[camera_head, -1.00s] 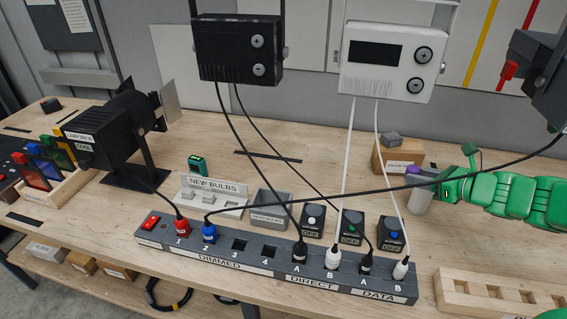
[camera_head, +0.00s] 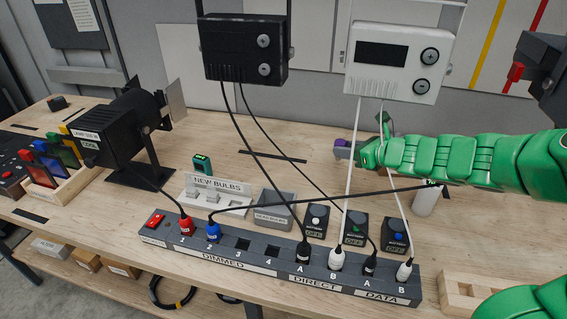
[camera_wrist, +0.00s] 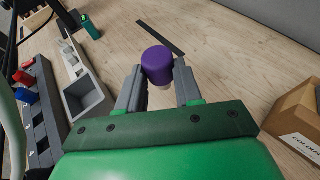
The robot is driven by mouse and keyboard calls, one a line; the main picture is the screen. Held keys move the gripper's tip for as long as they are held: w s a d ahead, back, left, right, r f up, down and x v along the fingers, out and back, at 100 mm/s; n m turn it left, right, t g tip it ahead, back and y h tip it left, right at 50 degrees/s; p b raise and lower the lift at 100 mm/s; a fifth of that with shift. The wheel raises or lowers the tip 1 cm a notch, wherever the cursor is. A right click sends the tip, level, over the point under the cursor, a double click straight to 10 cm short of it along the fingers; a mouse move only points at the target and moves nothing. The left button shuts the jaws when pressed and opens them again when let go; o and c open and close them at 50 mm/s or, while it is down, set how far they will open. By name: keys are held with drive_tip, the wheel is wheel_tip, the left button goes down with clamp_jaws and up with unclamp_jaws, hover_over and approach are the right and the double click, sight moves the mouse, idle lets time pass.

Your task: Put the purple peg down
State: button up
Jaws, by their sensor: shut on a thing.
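The purple peg (camera_wrist: 158,62) is between the two grey fingers of my gripper (camera_wrist: 160,85) in the wrist view. Its rounded purple top shows above the fingertips, with a pale part below. My gripper is shut on it. In the head view a bit of the purple peg (camera_head: 345,142) shows at the left end of my green arm, by the gripper (camera_head: 345,153). My gripper is over the rear part of the wooden table (camera_head: 310,180). I cannot tell the peg's height above the wood.
A grey bin (camera_wrist: 87,97) lies left of my gripper in the wrist view, and a cardboard box (camera_wrist: 298,115) lies right. Bare wood with a black strip (camera_wrist: 160,38) lies beyond. Cables cross near my arm, above the power strip (camera_head: 270,262). A white cylinder (camera_head: 427,200) stands under the arm.

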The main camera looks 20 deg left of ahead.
drive_tip(key=s+a, duration=0.2)
drive_tip(key=a, duration=1.1)
drive_tip(key=shift+n+g, duration=0.4)
drive_tip(key=shift+g, duration=0.1)
drive_tip(key=w+a+f, duration=0.1)
drive_tip(key=w+f, duration=0.1)
drive_tip(key=w, duration=0.2)
drive_tip(key=w+a+f, duration=0.2)
drive_tip(key=w+f, duration=0.1)
drive_tip(key=w+a+f, duration=0.2)
drive_tip(key=w+f, duration=0.1)
drive_tip(key=w, duration=0.1)
drive_tip(key=shift+w+a+f, duration=0.2)
drive_tip(key=shift+w, duration=0.15)
drive_tip(key=shift+w+a+f, duration=0.15)
drive_tip(key=shift+w+f, duration=0.25)
drive_tip(key=shift+w, duration=0.05)
drive_tip(key=shift+w+f, duration=0.15)
drive_tip(key=shift+f, duration=0.05)
drive_tip(key=shift+w+a+f, duration=0.1)
drive_tip(key=shift+f, duration=1.6)
drive_tip(key=shift+f, duration=0.1)
drive_tip(key=o, duration=1.1)
drive_tip(key=shift+c, duration=0.2)
